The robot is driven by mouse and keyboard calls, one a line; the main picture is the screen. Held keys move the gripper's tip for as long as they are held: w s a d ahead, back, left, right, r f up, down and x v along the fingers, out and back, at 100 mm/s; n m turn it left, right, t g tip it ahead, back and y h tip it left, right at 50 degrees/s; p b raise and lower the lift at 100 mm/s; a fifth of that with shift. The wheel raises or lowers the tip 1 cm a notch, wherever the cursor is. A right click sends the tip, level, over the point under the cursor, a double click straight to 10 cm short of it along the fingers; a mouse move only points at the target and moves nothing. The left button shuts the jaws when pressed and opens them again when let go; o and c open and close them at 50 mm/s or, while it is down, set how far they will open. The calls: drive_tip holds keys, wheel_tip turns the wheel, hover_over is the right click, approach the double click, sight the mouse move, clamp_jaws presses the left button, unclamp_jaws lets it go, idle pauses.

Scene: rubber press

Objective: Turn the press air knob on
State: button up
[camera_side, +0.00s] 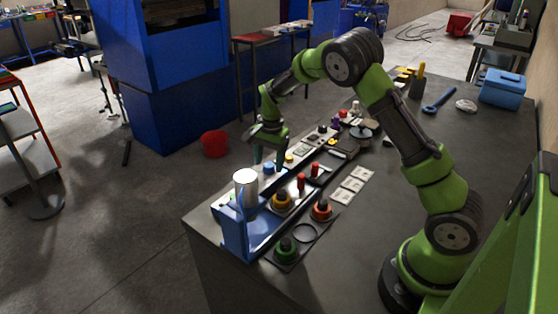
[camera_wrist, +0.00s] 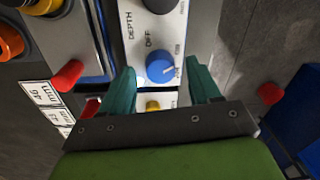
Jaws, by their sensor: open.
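The blue air knob (camera_wrist: 159,68) sits on a light panel (camera_wrist: 140,15) with the word OFF printed beside it. A small pale mark on the knob's face is too small to read surely. In the side view the blue knob (camera_side: 268,168) is on the long control strip, right behind the white-topped press cylinder (camera_side: 245,180). My gripper (camera_side: 268,157) is over it, pointing down. In the wrist view my gripper (camera_wrist: 162,70) is open, its teal fingers on either side of the knob. I cannot tell whether they touch it.
A yellow button (camera_wrist: 152,106) and a dark DEPTH knob (camera_wrist: 160,4) flank the blue knob. Red levers (camera_side: 301,181), an orange knob (camera_side: 321,209) and a green knob (camera_side: 285,248) stand nearby on the bench. The bench's front right is clear.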

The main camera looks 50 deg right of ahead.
sight(272, 165)
wheel_tip(272, 165, up, 16)
drive_tip(key=s, duration=0.1)
drive_tip(key=shift+d, duration=0.15)
idle(0.3)
drive_tip(key=s+a+r+n+t, duration=0.1)
drive_tip(key=s+a+n+t, duration=0.1)
drive_tip(key=s+a+n, duration=0.2)
drive_tip(key=s+a+r+n+t+y, duration=0.1)
drive_tip(key=s+a+n, duration=0.3)
drive_tip(key=s, duration=0.7)
drive_tip(key=s+a+r+n+t, duration=0.2)
drive_tip(key=s+a+n+t, duration=0.1)
drive_tip(key=s, duration=0.5)
drive_tip(key=shift+s+a+n+t+y, duration=0.15)
drive_tip(key=shift+a+n+t+y, duration=0.25)
drive_tip(key=shift+a, duration=0.85)
